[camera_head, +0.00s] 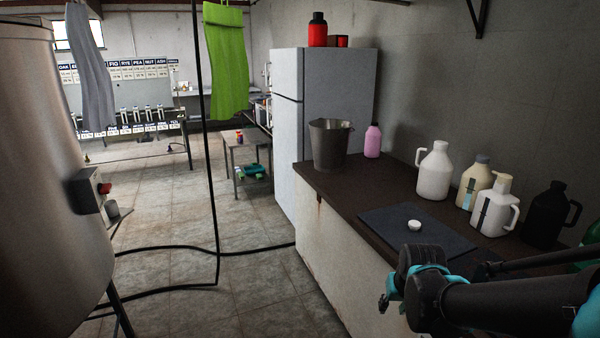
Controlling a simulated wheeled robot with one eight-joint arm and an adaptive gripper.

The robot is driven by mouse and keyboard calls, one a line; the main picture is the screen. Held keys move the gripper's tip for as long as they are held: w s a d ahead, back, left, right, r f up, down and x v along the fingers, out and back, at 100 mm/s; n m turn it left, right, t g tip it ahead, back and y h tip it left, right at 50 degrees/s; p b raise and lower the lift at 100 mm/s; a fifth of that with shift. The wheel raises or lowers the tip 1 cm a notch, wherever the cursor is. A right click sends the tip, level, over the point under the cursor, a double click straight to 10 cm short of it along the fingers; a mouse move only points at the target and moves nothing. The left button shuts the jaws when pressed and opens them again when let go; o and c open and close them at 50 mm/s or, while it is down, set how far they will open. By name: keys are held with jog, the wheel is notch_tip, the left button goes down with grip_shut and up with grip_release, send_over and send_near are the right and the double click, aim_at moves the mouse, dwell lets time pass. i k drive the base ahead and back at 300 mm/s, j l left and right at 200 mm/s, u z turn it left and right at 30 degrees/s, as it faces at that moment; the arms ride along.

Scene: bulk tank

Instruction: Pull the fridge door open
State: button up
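A pale grey fridge (338,90) stands against the back wall, beyond the dark-topped counter. Its front faces left, with a short upper door (286,72) and a tall lower fridge door (287,150). Both doors look shut. Small handle parts show faintly at the front's left edge. The counter hides the fridge's lower right side. My gripper (388,296) is at the lower right, by the counter's near edge, well short of the fridge and not touching it. It is partly hidden by my arm, and its opening is unclear.
The counter (345,187) carries a metal bucket (329,146), a pink bottle (372,142), several jugs and a dark mat (400,222). A steel tank (45,170) stands left. Black hoses (180,249) cross the open floor. A low table (240,150) stands left of the fridge.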

aim_at(287, 112)
jog(key=i+j+u, duration=0.3)
jog(key=i+j, duration=1.6)
jog(key=i, duration=0.2)
jog(key=i+j+u, duration=0.1)
jog(key=i+j, duration=0.2)
jog(key=i, duration=0.15)
jog(key=i+j, duration=0.25)
jog(key=i, duration=0.2)
jog(key=i+j+u, duration=0.1)
jog(key=i+j, duration=0.15)
jog(key=i, duration=0.2)
jog(key=i+l, duration=0.1)
jog(key=i, duration=0.9)
jog(key=i+l, duration=0.1)
jog(key=i, duration=0.85)
jog(key=i+l, duration=0.15)
jog(key=i+l+z, duration=0.1)
jog(key=i, duration=0.3)
